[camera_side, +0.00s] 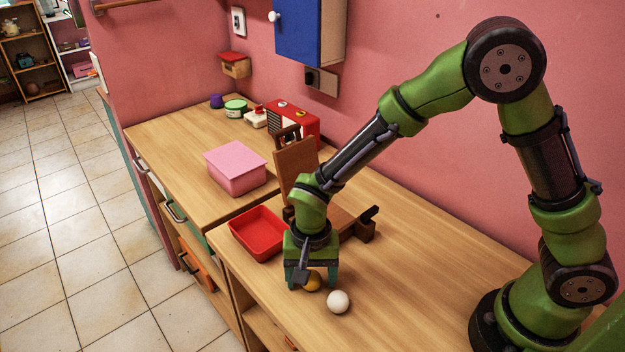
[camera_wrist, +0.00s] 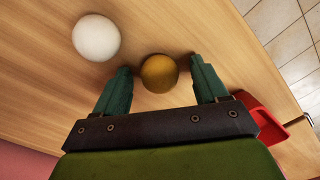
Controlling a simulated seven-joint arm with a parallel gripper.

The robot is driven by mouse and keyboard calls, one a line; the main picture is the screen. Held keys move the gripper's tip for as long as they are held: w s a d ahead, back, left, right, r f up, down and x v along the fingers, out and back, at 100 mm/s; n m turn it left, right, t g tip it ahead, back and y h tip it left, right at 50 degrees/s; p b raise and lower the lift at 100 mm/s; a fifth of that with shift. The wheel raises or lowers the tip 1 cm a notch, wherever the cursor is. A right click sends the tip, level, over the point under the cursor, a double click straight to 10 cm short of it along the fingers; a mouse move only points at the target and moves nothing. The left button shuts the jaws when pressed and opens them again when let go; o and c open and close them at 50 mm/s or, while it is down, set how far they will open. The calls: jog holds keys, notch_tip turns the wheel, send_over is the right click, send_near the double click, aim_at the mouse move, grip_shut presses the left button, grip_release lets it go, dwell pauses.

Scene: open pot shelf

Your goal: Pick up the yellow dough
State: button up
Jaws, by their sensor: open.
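The yellow dough (camera_wrist: 159,73) is a small ball on the wooden counter. In the wrist view it sits between the tips of my open gripper (camera_wrist: 160,84), with a gap to each finger. In the side view my gripper (camera_side: 311,280) points down at the counter, and the yellow dough (camera_side: 313,281) shows partly, with the gripper hiding the rest. A white ball (camera_side: 338,301) lies on the counter close by; in the wrist view this white ball (camera_wrist: 97,38) is outside the fingers, to the left.
A red tray (camera_side: 236,226) stands just left of my gripper; its edge also shows in the wrist view (camera_wrist: 262,118). A wooden stand (camera_side: 297,163) is behind my gripper. A pink box (camera_side: 235,157) sits farther back. The counter to the right is clear.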

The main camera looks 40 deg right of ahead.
jog(key=c, duration=1.1)
jog(key=shift+c, duration=0.2)
